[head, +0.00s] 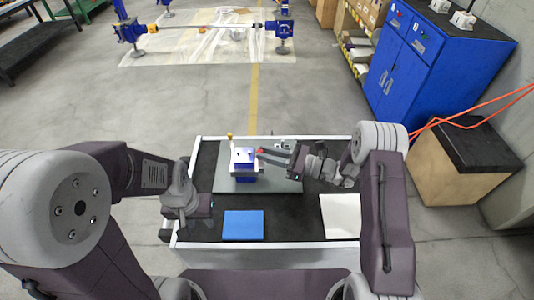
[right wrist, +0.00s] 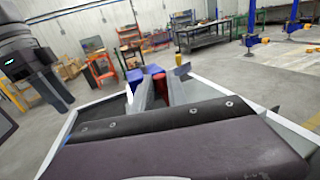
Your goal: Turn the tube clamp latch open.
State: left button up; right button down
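The tube clamp (head: 243,158), a blue block with a pale top, stands on a grey plate on the table. A small red part (head: 260,151), apparently its latch, shows at its right side. A yellow-tipped post (head: 229,138) rises at its back left. My right gripper (head: 266,155) points left at the clamp, its fingertips close to the red part; contact cannot be told. In the right wrist view, its fingers (right wrist: 161,92) stand apart, with red and blue parts of the clamp (right wrist: 159,82) beyond them. My left gripper (head: 187,207) hangs over the table's left edge, away from the clamp; its fingers are unclear.
The grey plate (head: 215,182) lies on the dark, white-rimmed table (head: 300,228). A blue sheet (head: 243,224) lies at the front, and a white sheet (head: 340,215) at the front right. A blue cabinet (head: 405,62) stands on the floor beyond, at the right.

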pick_arm(q)
jog(key=shift+f+b, duration=0.55)
jog(key=shift+f, duration=0.05)
pick_arm(e)
jog(key=shift+w+f+n+g, duration=0.1)
jog(key=shift+n+g, duration=0.3)
pick_arm(q)
jog(key=shift+r, duration=0.1)
pick_arm(e)
jog(key=c, duration=1.6)
grip_release()
jog(key=shift+d, duration=0.1)
pick_arm(q)
jog(key=shift+f+b, duration=0.65)
jog(key=shift+f, duration=0.05)
pick_arm(e)
jog(key=v, duration=0.9)
